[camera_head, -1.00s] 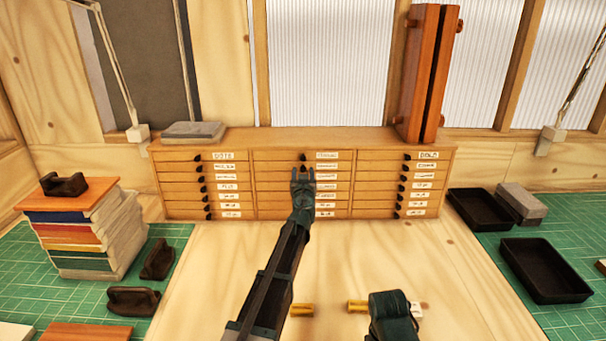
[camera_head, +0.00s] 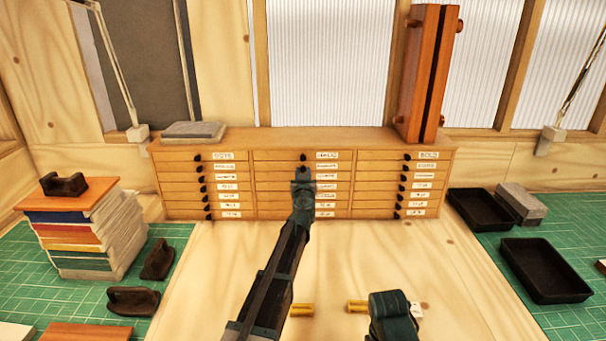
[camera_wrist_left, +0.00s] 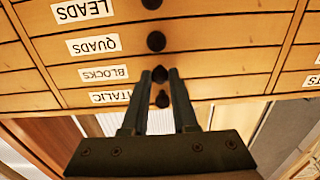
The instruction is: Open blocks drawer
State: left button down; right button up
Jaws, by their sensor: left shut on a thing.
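The blocks drawer is the second from the top in the middle column of the wooden cabinet (camera_head: 205,137). Its white label (camera_wrist_left: 103,73) reads BLOCKS, upside down in the left wrist view. The drawer front (camera_wrist_left: 215,66) looks flush with its neighbours. My left gripper (camera_head: 302,174) is at this drawer. In the left wrist view its fingers (camera_wrist_left: 160,75) are shut on the drawer's dark round knob (camera_wrist_left: 160,71). The knob of the ITALIC drawer (camera_wrist_left: 162,99) shows between the fingers. Part of my right arm shows at the bottom of the head view; its fingertips are not visible.
Knobs of neighbouring drawers, such as QUADS (camera_wrist_left: 156,41), are close by. Yellow rolls (camera_head: 301,310) lie on the bench. A book stack (camera_head: 80,240) stands left and black trays (camera_head: 545,270) right. The wooden bench before the cabinet is mostly clear.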

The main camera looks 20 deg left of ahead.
dwell(0.7)
pick_arm(q)
jog(key=v, duration=1.3)
jog(key=c, duration=0.7)
grip_release()
